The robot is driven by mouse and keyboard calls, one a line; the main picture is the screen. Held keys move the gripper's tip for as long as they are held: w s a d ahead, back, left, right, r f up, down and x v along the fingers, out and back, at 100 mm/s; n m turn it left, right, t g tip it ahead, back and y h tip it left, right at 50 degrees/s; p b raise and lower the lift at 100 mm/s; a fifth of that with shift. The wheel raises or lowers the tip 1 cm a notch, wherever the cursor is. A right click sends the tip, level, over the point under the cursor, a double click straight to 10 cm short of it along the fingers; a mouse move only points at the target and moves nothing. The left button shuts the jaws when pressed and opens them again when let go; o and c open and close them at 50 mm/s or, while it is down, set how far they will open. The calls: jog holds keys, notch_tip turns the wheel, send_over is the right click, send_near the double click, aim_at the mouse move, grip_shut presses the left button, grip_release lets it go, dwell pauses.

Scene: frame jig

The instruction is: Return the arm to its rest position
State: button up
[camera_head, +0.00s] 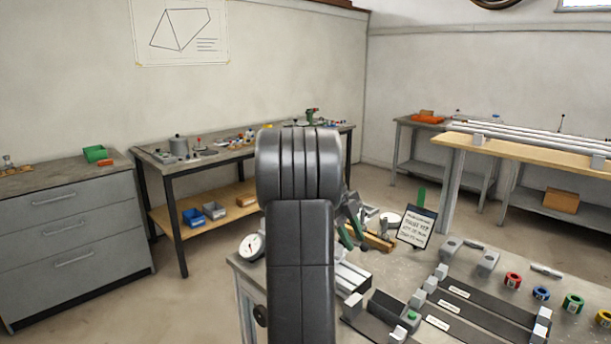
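My arm stands upright in the middle of the head view, a dark grey link with a rounded ribbed joint on top. It hides much of the bench behind it. My gripper (351,230) seems to show just right of the arm, as dark parts with green strips pointing down over the bench's back part. Most of it is hidden behind the arm. I cannot tell whether its fingers are apart or hold anything.
The workbench (390,266) holds a dial gauge (251,247), a sign (417,227), dark jig rails (470,319) with grey blocks, and several coloured rings (513,280). A drawer cabinet (70,240) and another bench (235,154) stand behind at left. Open floor lies between.

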jog(key=shift+d+f, duration=0.1)
jog(key=shift+f, duration=0.15)
jog(key=shift+r, duration=0.1)
jog(key=p+v, duration=0.2)
jog(key=v, duration=1.2)
jog(key=b+x, duration=0.2)
jog(key=x, duration=1.2)
jog(key=shift+w+d+n+t, duration=0.2)
jog(key=shift+n+t, duration=0.1)
jog(key=shift+n, duration=0.5)
jog(key=shift+w+d+n+t, duration=0.15)
jog(key=shift+n+t, duration=0.15)
jog(key=shift+n, duration=0.5)
